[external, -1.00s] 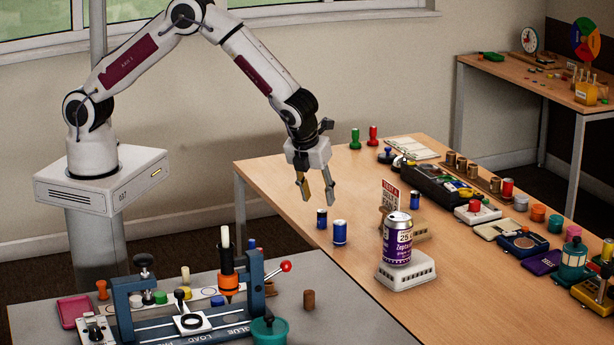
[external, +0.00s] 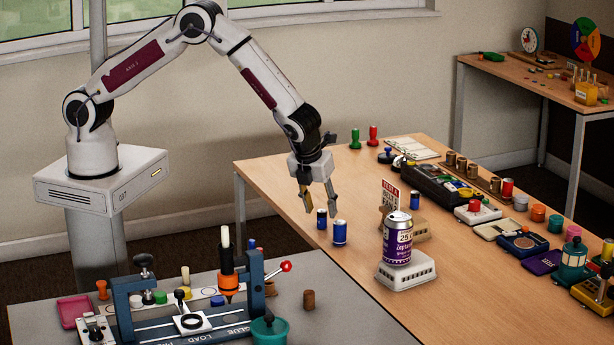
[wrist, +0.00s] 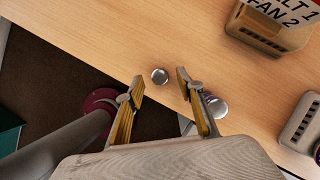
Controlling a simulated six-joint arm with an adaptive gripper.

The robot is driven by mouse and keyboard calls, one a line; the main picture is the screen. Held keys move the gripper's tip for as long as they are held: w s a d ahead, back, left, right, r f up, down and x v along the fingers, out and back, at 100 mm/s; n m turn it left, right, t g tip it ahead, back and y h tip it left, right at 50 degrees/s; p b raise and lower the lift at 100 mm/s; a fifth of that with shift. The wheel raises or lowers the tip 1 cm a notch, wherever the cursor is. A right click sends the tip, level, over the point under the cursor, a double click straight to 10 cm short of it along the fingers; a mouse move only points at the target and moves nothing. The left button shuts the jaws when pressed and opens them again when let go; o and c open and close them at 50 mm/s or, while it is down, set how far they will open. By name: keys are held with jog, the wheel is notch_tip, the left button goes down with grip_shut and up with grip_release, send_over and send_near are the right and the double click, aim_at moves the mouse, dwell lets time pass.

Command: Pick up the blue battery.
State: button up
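Two small blue batteries with silver tops stand upright near the table's left edge in the external view: one farther back (external: 321,219) and one nearer the camera (external: 340,233). A third blue one (external: 415,201) stands farther right, behind the can. My gripper (external: 322,211) is open, pointing down just above the farther-back battery. In the wrist view, a round silver battery top (wrist: 160,76) shows between my open fingertips (wrist: 161,78). Another battery top (wrist: 216,107) is partly hidden behind my right finger. Nothing is held.
A purple can (external: 397,240) stands on a white vented block (external: 405,274) to the right. A sign (external: 390,198) stands behind it. The table edge and a drop to the floor lie close on the left. A grey bench (external: 350,310) with a blue fixture (external: 190,310) is in front.

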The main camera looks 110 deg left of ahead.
aim_at(322, 211)
jog(key=shift+x, duration=1.7)
jog(key=shift+c, duration=0.3)
grip_shut()
